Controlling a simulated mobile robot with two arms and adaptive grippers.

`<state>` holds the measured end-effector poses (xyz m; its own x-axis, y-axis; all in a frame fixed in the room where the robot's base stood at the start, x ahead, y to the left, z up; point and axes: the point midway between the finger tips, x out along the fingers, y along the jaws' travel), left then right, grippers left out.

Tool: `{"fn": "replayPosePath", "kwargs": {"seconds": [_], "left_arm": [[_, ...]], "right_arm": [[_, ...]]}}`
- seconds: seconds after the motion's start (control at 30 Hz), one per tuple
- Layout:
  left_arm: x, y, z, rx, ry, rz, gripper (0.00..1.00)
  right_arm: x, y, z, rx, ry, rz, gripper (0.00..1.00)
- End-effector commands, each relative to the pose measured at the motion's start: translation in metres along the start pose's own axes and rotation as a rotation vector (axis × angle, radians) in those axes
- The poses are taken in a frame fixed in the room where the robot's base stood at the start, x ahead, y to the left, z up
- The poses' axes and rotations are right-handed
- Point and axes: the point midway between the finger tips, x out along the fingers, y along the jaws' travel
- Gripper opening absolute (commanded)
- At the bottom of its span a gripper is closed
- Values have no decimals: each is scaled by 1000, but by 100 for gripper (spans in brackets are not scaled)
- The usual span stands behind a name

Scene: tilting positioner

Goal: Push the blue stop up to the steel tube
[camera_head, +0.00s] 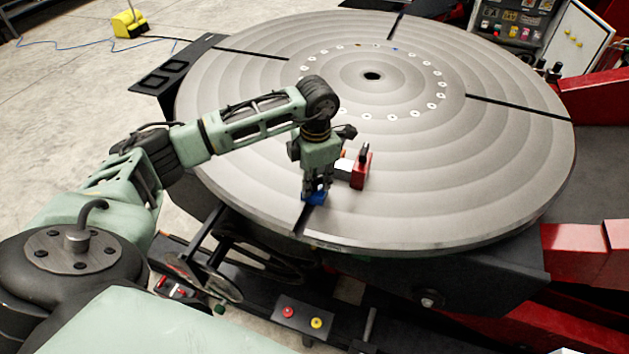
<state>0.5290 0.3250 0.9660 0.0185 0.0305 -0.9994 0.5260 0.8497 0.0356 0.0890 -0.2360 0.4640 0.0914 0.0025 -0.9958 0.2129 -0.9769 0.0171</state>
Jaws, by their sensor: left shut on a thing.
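The blue stop (316,198) sits on the round grey turntable (420,200), at the slot near the front edge. My left gripper (314,188) points down and is shut on the blue stop, hiding much of it. A red block with a dark top (360,170) stands just right of the gripper. A pale piece (344,166) shows between the gripper and the red block; I cannot tell whether it is the steel tube. My right gripper is not in view.
Dark slots cut the turntable, one running out to the front edge (301,222). A control box with red and yellow buttons (302,316) is below the front edge. Red machine frame parts (580,252) stand at the right. The turntable's right side is clear.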

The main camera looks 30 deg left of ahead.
Motion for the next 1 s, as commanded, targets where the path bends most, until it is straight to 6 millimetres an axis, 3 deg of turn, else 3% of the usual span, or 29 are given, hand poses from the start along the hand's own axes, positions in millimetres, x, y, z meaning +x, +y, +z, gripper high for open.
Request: {"fn": "replayPosePath", "kwargs": {"seconds": [1.0], "left_arm": [[0, 22, 22, 0, -3, 1, 0]], "right_arm": [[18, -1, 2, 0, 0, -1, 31]]}}
